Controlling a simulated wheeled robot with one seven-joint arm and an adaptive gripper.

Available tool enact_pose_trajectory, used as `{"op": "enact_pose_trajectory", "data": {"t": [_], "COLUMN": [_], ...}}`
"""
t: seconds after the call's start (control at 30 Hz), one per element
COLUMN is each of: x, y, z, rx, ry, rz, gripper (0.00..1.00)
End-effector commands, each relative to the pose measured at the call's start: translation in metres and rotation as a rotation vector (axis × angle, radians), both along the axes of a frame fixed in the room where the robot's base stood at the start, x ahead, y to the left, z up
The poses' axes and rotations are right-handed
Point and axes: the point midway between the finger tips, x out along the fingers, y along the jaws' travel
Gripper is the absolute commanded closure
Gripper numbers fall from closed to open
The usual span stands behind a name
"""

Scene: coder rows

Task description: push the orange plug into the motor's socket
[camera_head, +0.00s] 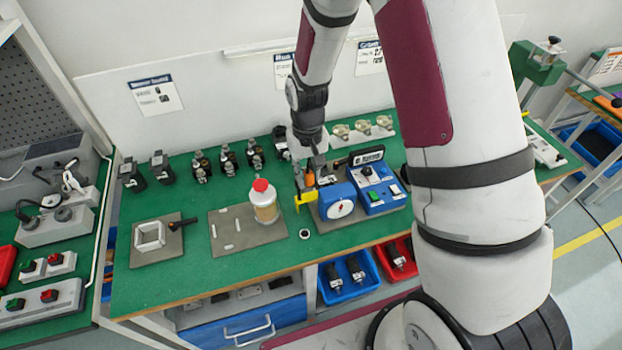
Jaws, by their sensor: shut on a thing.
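My gripper (316,168) points down over the green bench, right of the bottle, and is shut on the orange plug (309,180). Only a small orange part of the plug shows beside the fingers. A yellow piece (305,198) is just below it. A blue unit with a white round face (340,208), apparently the motor, stands on a grey plate just right of and below the gripper. Its socket cannot be made out, and I cannot tell whether the plug touches it.
A blue control box (377,187) with buttons stands right of the motor. A white-and-tan bottle with a red cap (264,202) stands on a grey plate (228,232) at left. Several small black devices line the back. The green bench top (165,282) is clear at front left.

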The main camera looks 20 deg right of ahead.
Motion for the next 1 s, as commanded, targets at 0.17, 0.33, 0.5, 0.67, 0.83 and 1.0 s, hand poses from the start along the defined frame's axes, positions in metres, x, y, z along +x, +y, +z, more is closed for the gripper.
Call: {"op": "enact_pose_trajectory", "data": {"t": [0.17, 0.33, 0.5, 0.67, 0.83, 1.0], "x": [0.016, 0.030, 0.043, 0.055, 0.068, 0.081], "y": [-0.009, -0.016, -0.024, -0.031, -0.039, -0.047], "z": [-0.002, -0.002, -0.002, -0.002, -0.002, -0.003], "rx": [0.000, 0.000, 0.000, 0.000, 0.000, 0.000], "ry": [-0.001, -0.002, -0.002, -0.002, -0.002, -0.001], "rz": [-0.002, -0.001, -0.002, -0.001, -0.002, -0.002], "gripper": [1.00, 1.00, 1.00, 1.00, 1.00, 1.00]}}
